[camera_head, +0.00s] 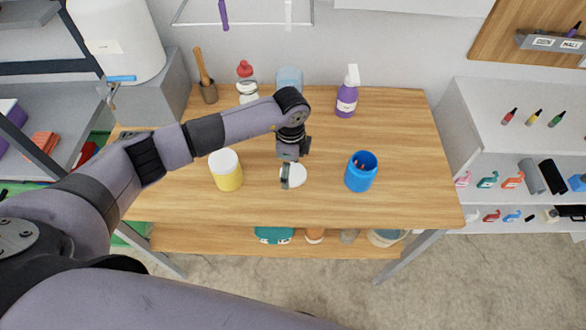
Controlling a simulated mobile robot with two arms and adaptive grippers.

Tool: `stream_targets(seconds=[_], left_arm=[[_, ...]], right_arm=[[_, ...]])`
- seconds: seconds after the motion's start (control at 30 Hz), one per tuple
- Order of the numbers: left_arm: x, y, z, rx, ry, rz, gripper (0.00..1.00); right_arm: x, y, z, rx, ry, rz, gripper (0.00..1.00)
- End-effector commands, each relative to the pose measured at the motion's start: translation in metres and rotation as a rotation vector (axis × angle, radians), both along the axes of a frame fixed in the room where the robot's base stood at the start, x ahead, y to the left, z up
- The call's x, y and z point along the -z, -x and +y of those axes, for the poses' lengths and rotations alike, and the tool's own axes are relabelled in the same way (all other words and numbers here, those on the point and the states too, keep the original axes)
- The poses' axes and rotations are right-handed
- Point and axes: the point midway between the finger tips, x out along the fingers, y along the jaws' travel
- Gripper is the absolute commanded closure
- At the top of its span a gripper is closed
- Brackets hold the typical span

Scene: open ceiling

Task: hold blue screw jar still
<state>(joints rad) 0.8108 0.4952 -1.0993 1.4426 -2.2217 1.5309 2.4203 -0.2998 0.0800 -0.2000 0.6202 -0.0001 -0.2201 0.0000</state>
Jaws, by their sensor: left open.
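The blue screw jar (361,178) stands upright and open on the wooden table, right of the middle, with several small brown items visible inside. My left gripper (295,163) is open and empty, left of the jar and apart from it. It hangs above a round white disc (298,178), which it partly covers. I cannot tell how high the gripper is above the disc. My right gripper is not in the head view.
A yellow jar with a white top (229,178) stands left of my gripper. A purple spray bottle (347,98), a red-topped bottle (245,71) and a wooden-handled tool in a cup (208,90) stand along the back. The table's right part is clear.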

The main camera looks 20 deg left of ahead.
Motion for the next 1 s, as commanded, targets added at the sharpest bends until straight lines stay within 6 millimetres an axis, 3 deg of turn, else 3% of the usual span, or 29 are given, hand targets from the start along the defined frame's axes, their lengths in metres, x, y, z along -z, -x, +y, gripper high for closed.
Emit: stream_targets(seconds=[0.13,0.47,1.0], left_arm=[[0.0112,0.0001,-0.0006,0.002,0.000,0.000,0.17],[0.0123,-0.0002,-0.0004,0.002,0.000,-0.001,0.17],[0.0121,-0.0003,-0.0002,0.001,0.000,-0.001,0.52]], right_arm=[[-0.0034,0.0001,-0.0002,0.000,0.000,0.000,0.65],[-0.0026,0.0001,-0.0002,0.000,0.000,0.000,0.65],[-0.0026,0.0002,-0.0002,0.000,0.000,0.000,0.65]])
